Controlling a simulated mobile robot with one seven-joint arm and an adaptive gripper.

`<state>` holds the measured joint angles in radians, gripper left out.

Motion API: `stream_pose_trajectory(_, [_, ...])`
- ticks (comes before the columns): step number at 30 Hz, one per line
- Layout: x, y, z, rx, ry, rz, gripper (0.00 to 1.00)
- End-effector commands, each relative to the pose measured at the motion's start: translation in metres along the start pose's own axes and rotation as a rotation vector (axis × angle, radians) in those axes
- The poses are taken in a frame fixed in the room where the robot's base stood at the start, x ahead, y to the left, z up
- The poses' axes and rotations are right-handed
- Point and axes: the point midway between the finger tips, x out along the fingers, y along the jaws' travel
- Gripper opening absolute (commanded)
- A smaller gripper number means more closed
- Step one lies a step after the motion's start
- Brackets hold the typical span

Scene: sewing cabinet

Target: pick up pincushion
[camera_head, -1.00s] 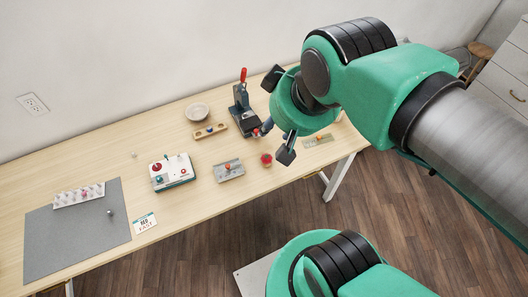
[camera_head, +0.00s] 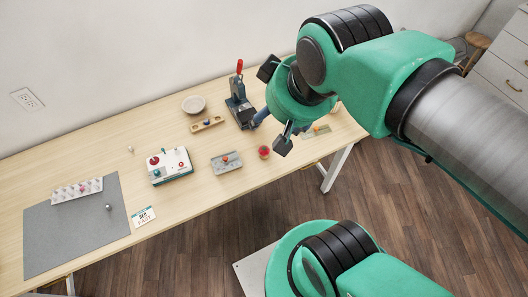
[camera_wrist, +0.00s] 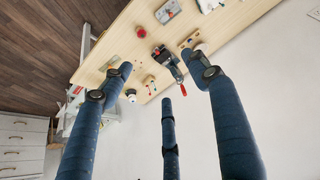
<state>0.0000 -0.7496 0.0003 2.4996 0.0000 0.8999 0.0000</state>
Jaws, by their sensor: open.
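The pincushion looks to be the small round red object (camera_head: 264,152) near the front edge of the wooden table, right of a grey plate. It also shows in the wrist view (camera_wrist: 141,32), at the top, beyond the fingertips. My gripper (camera_head: 262,114) hangs above the right part of the table, partly hidden by my green wrist. In the wrist view its blue fingers (camera_wrist: 163,76) are spread wide with nothing between them touching them. The gripper is apart from the pincushion.
A black press with a red handle (camera_head: 239,107) stands behind the pincushion. A grey plate (camera_head: 226,163), a white box with a red knob (camera_head: 170,166), a wooden block (camera_head: 207,124) and a bowl (camera_head: 193,103) are nearby. A grey mat (camera_head: 70,235) lies at left.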

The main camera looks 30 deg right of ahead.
Motion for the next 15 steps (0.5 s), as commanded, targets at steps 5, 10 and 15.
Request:
stream_pose_trajectory(5, [0.006,0.001,-0.005,0.005,-0.013,0.002,0.60])
stream_pose_trajectory(10, [0.026,0.005,-0.019,0.019,-0.049,0.007,0.60])
stream_pose_trajectory(15, [0.061,0.012,-0.038,0.042,-0.106,0.015,0.60])
